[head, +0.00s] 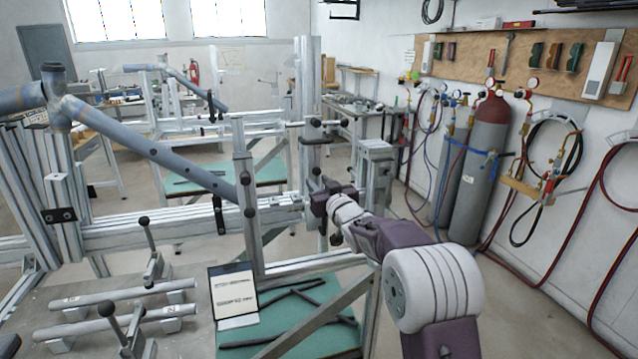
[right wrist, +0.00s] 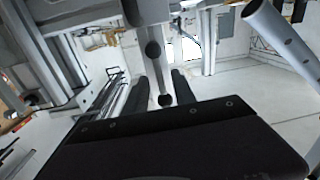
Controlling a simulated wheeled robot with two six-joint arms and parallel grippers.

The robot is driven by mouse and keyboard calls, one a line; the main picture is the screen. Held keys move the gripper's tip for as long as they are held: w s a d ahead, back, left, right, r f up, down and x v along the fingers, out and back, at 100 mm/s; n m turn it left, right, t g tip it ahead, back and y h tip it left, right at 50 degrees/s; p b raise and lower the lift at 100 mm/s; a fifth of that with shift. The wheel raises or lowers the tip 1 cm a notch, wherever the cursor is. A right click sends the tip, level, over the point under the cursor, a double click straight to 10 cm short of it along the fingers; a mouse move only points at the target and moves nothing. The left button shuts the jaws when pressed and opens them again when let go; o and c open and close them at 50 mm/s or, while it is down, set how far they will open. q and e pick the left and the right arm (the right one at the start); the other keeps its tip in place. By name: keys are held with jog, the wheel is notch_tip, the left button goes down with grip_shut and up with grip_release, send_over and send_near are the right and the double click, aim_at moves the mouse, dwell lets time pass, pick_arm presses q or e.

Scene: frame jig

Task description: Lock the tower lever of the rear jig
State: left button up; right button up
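A jig of aluminium profiles (head: 150,233) stands in front of me, holding a grey-blue tube frame (head: 150,150). Its tall tower (head: 305,80) rises near the middle of the head view. My right gripper (head: 322,201) is beside the tower, its fingers partly hidden. In the right wrist view the two dark fingers (right wrist: 160,92) are apart. A thin lever (right wrist: 158,74) with dark ball ends shows between them, and I cannot tell whether they touch it. A black lever knob (head: 315,171) shows just above the gripper in the head view. My left gripper is not clearly visible.
A similar jig (head: 190,120) stands farther back. Gas cylinders (head: 484,170) and hoses line the right wall. Open floor (head: 540,300) lies to the right.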

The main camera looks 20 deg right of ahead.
grip_shut()
dwell(1.4)
